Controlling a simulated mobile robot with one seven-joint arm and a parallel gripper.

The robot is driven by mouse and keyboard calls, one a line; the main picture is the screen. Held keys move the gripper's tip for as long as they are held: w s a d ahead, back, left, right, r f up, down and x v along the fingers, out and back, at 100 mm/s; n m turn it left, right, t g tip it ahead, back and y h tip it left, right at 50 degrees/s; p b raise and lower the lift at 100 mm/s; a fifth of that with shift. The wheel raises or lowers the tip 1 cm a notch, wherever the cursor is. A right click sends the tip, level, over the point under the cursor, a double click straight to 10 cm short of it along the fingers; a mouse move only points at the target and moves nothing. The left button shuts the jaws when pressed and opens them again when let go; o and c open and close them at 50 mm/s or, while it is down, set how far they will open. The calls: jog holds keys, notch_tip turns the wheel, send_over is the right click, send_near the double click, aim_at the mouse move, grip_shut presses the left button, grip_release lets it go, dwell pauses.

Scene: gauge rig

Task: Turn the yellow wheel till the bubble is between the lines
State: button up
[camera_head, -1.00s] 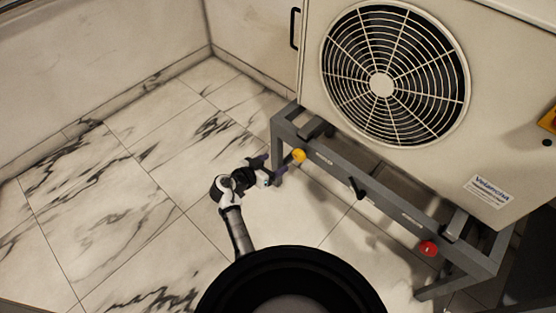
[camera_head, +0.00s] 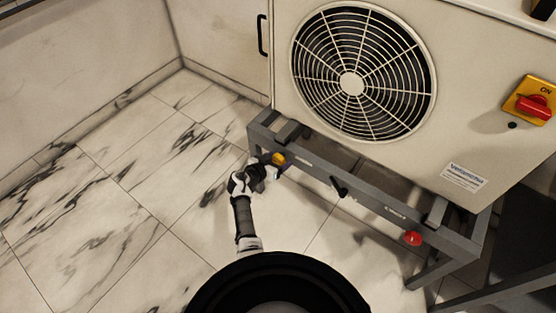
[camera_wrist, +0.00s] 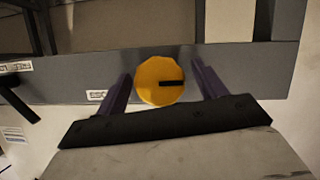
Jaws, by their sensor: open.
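The yellow wheel (camera_head: 279,159) is on the front rail of the grey frame, near its left end. In the wrist view the yellow wheel (camera_wrist: 160,81) is a round disc with a dark line from its middle to the right. My gripper (camera_head: 268,170) is in front of it. In the wrist view my gripper (camera_wrist: 160,88) is open, with one purple finger on each side of the wheel. I cannot tell whether the fingers touch it. I cannot make out a bubble or lines in any view.
The grey frame (camera_head: 310,172) carries a beige fan unit (camera_head: 455,110). A black lever (camera_head: 339,186) and a red knob (camera_head: 412,238) are on the same rail to the right. A red and yellow switch (camera_head: 532,104) is on the unit. The marble floor (camera_head: 120,190) at left is clear.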

jog(key=shift+w+d, duration=0.1)
jog(key=shift+w, duration=0.05)
jog(key=c, duration=1)
jog(key=shift+o, duration=0.2)
jog(key=shift+f, duration=0.1)
jog(key=shift+f+b, duration=0.1)
jog(key=shift+b, duration=0.35)
